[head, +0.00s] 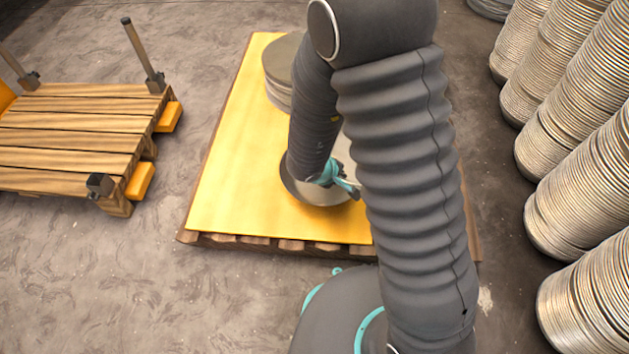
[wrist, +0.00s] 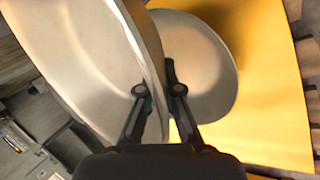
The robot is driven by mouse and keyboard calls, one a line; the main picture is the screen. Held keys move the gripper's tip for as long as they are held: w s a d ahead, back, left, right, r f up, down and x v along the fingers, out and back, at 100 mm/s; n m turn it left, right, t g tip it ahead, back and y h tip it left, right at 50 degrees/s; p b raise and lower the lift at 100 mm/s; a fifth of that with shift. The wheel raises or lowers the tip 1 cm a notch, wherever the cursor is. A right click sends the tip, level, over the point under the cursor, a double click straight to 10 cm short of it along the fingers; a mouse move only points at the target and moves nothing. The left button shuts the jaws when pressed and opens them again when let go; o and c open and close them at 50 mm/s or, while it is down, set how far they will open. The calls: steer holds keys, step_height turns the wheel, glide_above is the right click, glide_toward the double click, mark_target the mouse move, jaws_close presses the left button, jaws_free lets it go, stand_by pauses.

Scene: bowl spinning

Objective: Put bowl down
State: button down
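My gripper (wrist: 157,85) is closed on the rim of a metal bowl (wrist: 85,55), which fills the left of the wrist view and is tilted steeply. One finger is on each side of the rim. Another round metal bowl (wrist: 205,75) lies beyond the fingers on the yellow sheet (wrist: 265,110). In the head view my gripper (head: 345,185) is at a metal bowl (head: 318,193) over the yellow-topped pallet (head: 235,190). My arm hides part of this area, and I cannot tell there whether the bowl touches the sheet.
A stack of round metal pieces (head: 281,65) stands at the far end of the yellow sheet. A wooden pallet with upright posts (head: 70,135) is at the left. Tall stacks of metal bowls (head: 575,130) line the right. The sheet's near left part is clear.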

steer(key=b, duration=0.3)
glide_above(301, 197)
steer(key=f, duration=0.6)
steer(key=shift+w+f, duration=0.3)
steer(key=shift+f, duration=0.05)
step_height(301, 197, down, 4)
steer(key=shift+f+b, duration=0.1)
steer(key=shift+b, duration=1.1)
steer(key=shift+r, duration=0.2)
steer(key=shift+f+p, duration=0.45)
steer(key=shift+f, duration=0.2)
steer(key=c, duration=1.6)
jaws_free()
steer(key=shift+r+b, duration=0.4)
steer(key=shift+b, duration=0.05)
steer(key=p+v, duration=0.6)
steer(key=v, duration=0.6)
steer(key=shift+r, duration=0.2)
